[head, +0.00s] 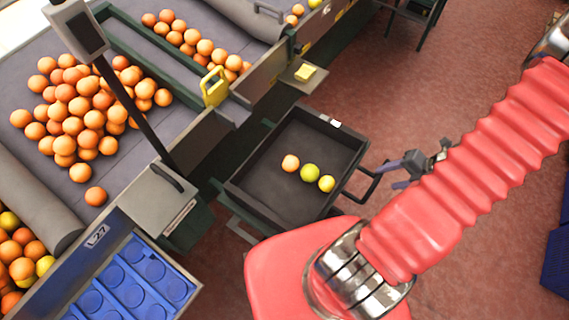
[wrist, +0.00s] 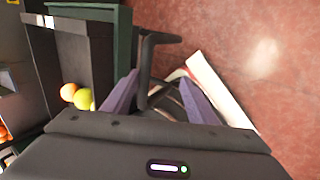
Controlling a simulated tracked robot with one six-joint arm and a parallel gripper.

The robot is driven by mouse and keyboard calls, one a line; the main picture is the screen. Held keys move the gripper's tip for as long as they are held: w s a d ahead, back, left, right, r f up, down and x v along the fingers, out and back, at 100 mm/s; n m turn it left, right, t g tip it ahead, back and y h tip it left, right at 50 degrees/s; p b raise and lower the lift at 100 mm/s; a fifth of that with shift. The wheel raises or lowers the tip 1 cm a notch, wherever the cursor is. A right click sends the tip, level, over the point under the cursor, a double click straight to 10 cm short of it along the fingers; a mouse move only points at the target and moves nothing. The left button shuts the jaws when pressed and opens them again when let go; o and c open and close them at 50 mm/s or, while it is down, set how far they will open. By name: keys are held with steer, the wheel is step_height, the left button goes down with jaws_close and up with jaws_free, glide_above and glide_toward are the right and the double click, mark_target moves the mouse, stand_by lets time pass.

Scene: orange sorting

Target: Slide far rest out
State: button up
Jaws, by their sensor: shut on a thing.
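My gripper (head: 393,174) is at the tray's dark loop handle (head: 368,186), on the tray's right side. In the wrist view the purple fingers stand either side of the handle (wrist: 147,62), shut on it; the grip itself is partly hidden by the gripper body. I cannot tell for sure which part is the far rest; a small shelf (head: 290,78) with a yellow block juts out beyond the tray.
A belt (head: 30,70) with many oranges lies at the left, with a yellow clip (head: 214,86) on its edge. A blue crate (head: 130,285) is at the lower left. A dark stand (head: 415,12) is at the top.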

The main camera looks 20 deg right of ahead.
step_height(320, 180, up, 6)
steer(key=shift+a+f, duration=0.1)
steer(key=shift+f, duration=0.05)
stand_by(0.7)
steer(key=shift+s, duration=0.15)
stand_by(0.5)
